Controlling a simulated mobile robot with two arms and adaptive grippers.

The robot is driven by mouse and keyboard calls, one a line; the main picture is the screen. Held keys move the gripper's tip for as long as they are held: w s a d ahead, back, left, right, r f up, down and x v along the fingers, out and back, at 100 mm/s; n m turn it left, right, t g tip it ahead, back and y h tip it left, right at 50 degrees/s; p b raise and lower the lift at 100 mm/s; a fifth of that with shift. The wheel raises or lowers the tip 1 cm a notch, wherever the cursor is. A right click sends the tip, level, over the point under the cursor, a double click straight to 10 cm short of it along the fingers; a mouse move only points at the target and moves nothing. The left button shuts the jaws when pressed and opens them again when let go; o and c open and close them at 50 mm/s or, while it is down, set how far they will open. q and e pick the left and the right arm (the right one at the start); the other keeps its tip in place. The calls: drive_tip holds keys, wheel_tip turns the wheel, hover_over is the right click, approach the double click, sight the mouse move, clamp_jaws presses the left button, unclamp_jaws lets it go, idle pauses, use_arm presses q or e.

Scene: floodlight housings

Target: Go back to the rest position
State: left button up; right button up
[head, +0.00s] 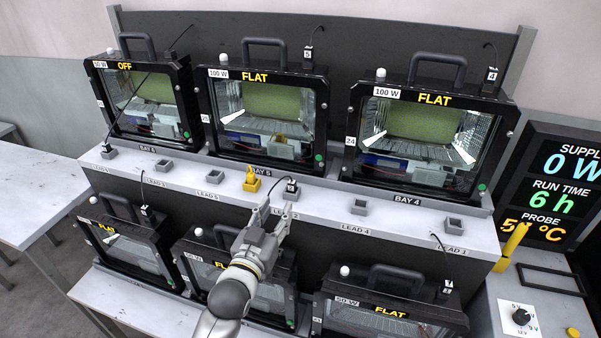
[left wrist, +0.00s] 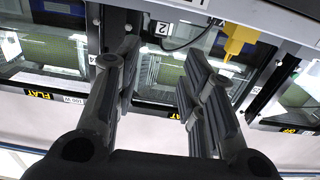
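My left gripper (head: 272,216) is over the front of the upper shelf, near the middle of the head view. Its two fingers are apart with nothing between them; the left wrist view also shows them spread (left wrist: 153,75). A black lead plug with a white number tag (head: 291,186) stands on the shelf just beyond the fingertips. The plug's tag, reading 2, shows past the fingers in the left wrist view (left wrist: 161,28). The gripper appears apart from the plug. My right gripper is in neither view.
Upper floodlight housings (head: 262,115) stand behind the shelf (head: 330,205); lower housings (head: 390,307) lie below my left arm. A yellow piece (head: 251,180) sits in a socket beside the plug. Empty grey sockets (head: 359,207) line the shelf. A display (head: 556,180) stands at right.

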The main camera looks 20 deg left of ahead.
use_arm(q)
drive_tip(key=s+f+g, duration=0.7)
drive_tip(key=s+f, duration=0.3)
drive_tip(key=s, duration=0.1)
drive_tip(key=s+f+m+g, duration=0.1)
drive_tip(key=s+f+g, duration=0.25)
drive_tip(key=s, duration=0.65)
drive_tip(key=s+f+m+g, duration=0.15)
drive_tip(key=s+g, duration=0.25)
drive_tip(key=s, duration=0.6)
wheel_tip(320, 180, down, 26)
drive_tip(key=f+g, duration=0.1)
drive_tip(key=s+a+f+g+b, duration=0.1)
drive_tip(key=s+a+f, duration=0.2)
drive_tip(key=s+f, duration=1.4)
drive_tip(key=shift+s+y, duration=0.25)
drive_tip(key=shift+y, duration=0.05)
drive_tip(key=shift+a+n+g, duration=0.1)
drive_tip(key=shift+n+g, duration=0.15)
